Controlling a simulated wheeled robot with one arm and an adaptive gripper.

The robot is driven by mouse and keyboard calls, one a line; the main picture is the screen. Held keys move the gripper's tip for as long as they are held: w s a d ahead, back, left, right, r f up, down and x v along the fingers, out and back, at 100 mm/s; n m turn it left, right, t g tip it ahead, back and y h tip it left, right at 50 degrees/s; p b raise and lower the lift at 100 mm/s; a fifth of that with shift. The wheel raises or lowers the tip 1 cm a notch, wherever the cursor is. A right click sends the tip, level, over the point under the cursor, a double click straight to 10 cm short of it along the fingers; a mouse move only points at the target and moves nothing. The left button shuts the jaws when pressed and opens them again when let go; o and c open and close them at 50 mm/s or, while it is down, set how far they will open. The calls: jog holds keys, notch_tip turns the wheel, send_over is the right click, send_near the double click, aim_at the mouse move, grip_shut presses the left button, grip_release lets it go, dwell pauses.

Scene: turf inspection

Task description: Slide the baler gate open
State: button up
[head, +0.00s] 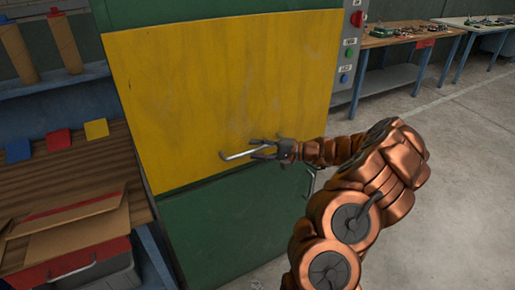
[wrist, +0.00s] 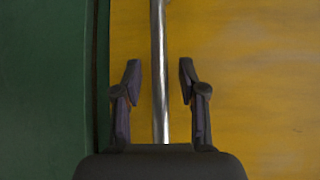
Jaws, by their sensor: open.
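The baler gate (head: 215,85) is a large yellow panel on a green machine body, and it fills the right of the wrist view (wrist: 255,100). A silver bar handle (head: 240,154) runs along its lower edge. My gripper (head: 263,150) is at the handle, its fingers open. In the wrist view the handle (wrist: 158,65) passes between the two open fingertips (wrist: 158,80), with a gap on each side. Whether the palm touches the handle cannot be told. The right part of the handle is hidden by my gripper in the head view.
A green lower door (head: 235,230) with its own handle (head: 310,183) is below the gate. A button panel (head: 350,50) is on the right. A wooden workbench (head: 80,165) with cardboard stands at the left. Tables (head: 405,40) stand at the back right. The floor at right is clear.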

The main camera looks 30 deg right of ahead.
jog(key=shift+w+a, duration=0.1)
jog(key=shift+c, duration=0.3)
grip_shut()
dwell(0.4)
